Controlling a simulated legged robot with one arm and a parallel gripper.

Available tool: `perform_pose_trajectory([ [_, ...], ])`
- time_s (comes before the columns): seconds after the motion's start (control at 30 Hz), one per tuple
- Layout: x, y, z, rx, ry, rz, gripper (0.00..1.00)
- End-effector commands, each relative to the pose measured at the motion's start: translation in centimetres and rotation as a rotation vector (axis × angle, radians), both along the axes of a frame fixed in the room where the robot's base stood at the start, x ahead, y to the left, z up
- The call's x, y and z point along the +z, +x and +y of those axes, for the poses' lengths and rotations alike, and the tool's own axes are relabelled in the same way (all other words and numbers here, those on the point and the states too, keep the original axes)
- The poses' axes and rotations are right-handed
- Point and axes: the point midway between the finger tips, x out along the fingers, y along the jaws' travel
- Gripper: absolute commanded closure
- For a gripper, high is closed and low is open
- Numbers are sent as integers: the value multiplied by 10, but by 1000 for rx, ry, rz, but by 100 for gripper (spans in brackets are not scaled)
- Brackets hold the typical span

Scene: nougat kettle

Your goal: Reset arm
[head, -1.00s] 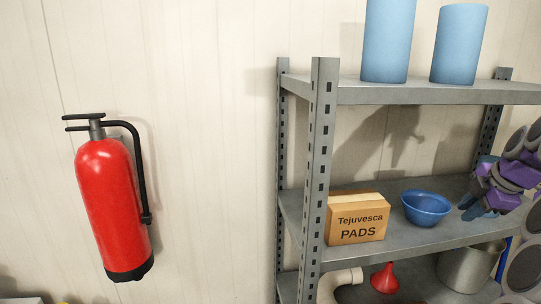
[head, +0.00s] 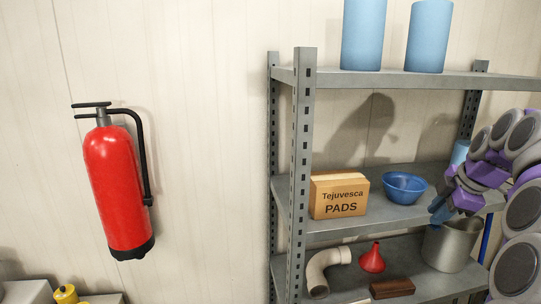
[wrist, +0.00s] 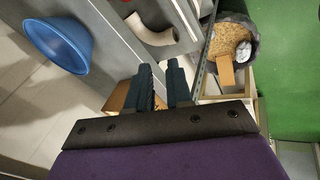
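My gripper (head: 437,211) is at the right of the head view, in front of the middle shelf and just right of the blue bowl (head: 404,188). In the wrist view, my gripper (wrist: 165,72) shows two dark fingers with a narrow gap and nothing held between them. My purple and grey arm (head: 500,170) is bent at the right edge. The bowl shows at the upper left of the wrist view (wrist: 57,40), apart from the fingers.
A metal rack (head: 303,170) holds a Tejuvesca PADS box (head: 339,196), two blue cylinders, a red funnel (head: 372,258), a curved pipe (head: 325,270), a brown block (head: 392,288) and a metal pot (head: 446,248). A fire extinguisher (head: 115,185) hangs on the left wall.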

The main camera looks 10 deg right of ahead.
Motion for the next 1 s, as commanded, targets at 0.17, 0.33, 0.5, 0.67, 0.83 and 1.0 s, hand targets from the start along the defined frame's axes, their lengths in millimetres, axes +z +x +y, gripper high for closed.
perform_pose_trajectory([
  [0.17,-23,-4,45,-47,58,47,80],
  [0.33,-60,-18,111,-129,128,133,80],
  [0.5,-110,-54,183,-268,184,244,80],
  [0.67,-163,-99,232,-427,209,353,80],
  [0.83,-223,-157,270,-625,204,450,80],
  [1.0,-287,-223,293,-846,177,523,80],
])
